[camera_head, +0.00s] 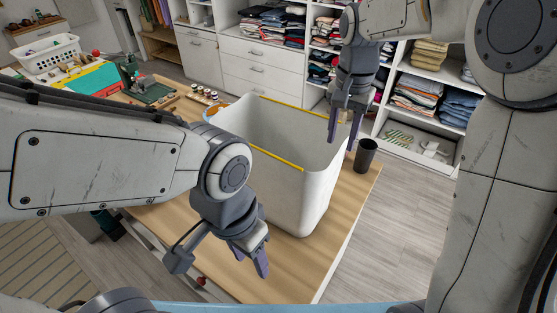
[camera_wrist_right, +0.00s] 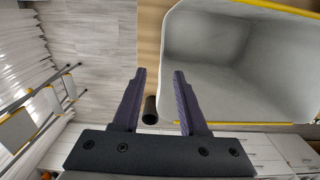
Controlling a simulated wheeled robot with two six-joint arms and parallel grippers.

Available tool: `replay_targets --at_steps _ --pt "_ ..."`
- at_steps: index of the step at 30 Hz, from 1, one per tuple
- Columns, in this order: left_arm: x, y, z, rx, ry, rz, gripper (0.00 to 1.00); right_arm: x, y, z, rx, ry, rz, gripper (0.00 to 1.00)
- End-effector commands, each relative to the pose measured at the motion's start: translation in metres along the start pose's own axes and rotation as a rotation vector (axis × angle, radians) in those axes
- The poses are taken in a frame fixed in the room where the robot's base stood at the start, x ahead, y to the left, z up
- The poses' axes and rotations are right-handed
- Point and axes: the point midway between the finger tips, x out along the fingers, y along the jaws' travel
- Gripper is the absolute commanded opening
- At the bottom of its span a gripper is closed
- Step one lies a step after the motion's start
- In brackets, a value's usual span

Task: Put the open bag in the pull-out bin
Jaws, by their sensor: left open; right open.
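A large empty pale grey bin (camera_head: 318,190) with yellow strips on its rim stands on the wooden table; it fills the upper right of the right wrist view (camera_wrist_right: 235,85). I cannot tell that it is the task's pull-out bin. No open bag can be clearly made out. My right gripper (camera_head: 346,130) is open and empty, pointing down by the bin's far right corner; its fingers (camera_wrist_right: 159,76) also show in the wrist view. My left gripper (camera_head: 252,262) is open and empty at the bin's near left side, over the table.
A dark cup (camera_head: 366,155) stands at the table's right edge, close to the bin. A cutting mat (camera_head: 85,77), a green tool (camera_head: 145,88) and small jars (camera_head: 205,95) lie at the table's far left. Shelves with folded clothes (camera_head: 418,95) stand behind. The floor at right is clear.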

Motion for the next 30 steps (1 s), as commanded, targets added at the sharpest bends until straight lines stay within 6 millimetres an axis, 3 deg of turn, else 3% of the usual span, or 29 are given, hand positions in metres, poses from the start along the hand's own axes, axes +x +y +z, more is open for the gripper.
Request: replay_targets --at_steps 6,14,21,30 --pt "-0.007 0.001 0.000 0.001 0.000 0.000 0.50 0.033 -0.001 0.001 -0.001 -0.004 0.004 0.42" --pt "-0.017 0.001 -0.001 0.003 0.000 0.000 0.50 0.054 -0.001 -0.001 -0.001 -0.004 0.003 0.42" --pt "-0.031 0.002 -0.002 0.005 0.000 0.000 0.50 0.089 0.000 -0.004 0.000 -0.004 0.003 0.42" --pt "-0.030 0.002 -0.001 0.006 0.000 0.000 0.50 0.097 0.000 -0.005 0.000 0.000 0.000 0.42"
